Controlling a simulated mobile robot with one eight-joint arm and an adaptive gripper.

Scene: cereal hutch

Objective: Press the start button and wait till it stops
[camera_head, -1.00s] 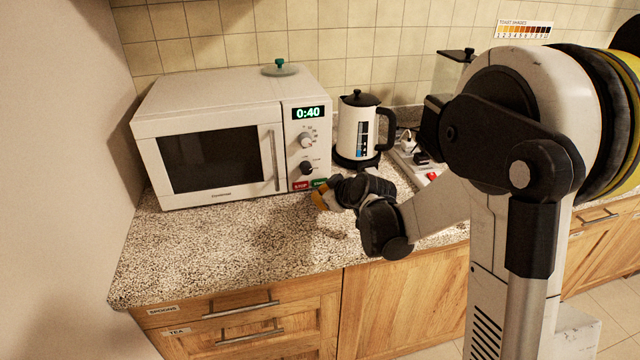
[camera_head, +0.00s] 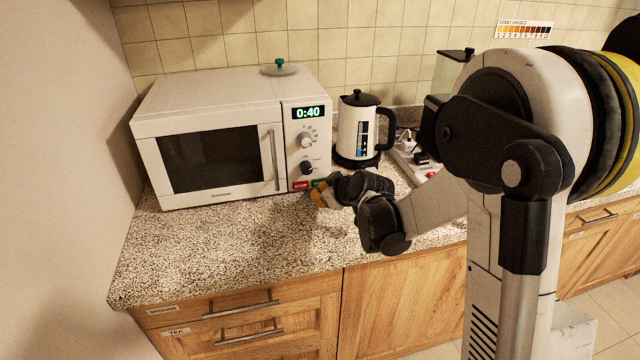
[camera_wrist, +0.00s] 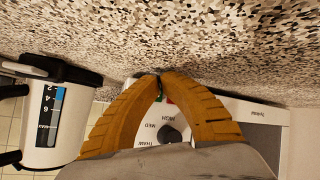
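The white microwave (camera_head: 210,112) stands on the counter with its door closed. Its green display (camera_head: 308,112) reads 0:40. The red STOP button (camera_head: 300,185) and the green start button (camera_head: 317,183) sit at the bottom of its panel. My gripper (camera_head: 320,197) is just in front of the green button and partly covers it. In the wrist view, upside down, the yellow fingers (camera_wrist: 159,80) meet at their tips, with nothing visible held. Slivers of red and green show between them. I cannot tell whether the tips touch the button.
A black-and-white kettle (camera_head: 357,130) stands right of the microwave, close to my gripper. A power strip (camera_head: 408,160) with plugs lies further right. A glass lid (camera_head: 279,70) rests on the microwave. The speckled counter (camera_head: 200,250) is clear in front.

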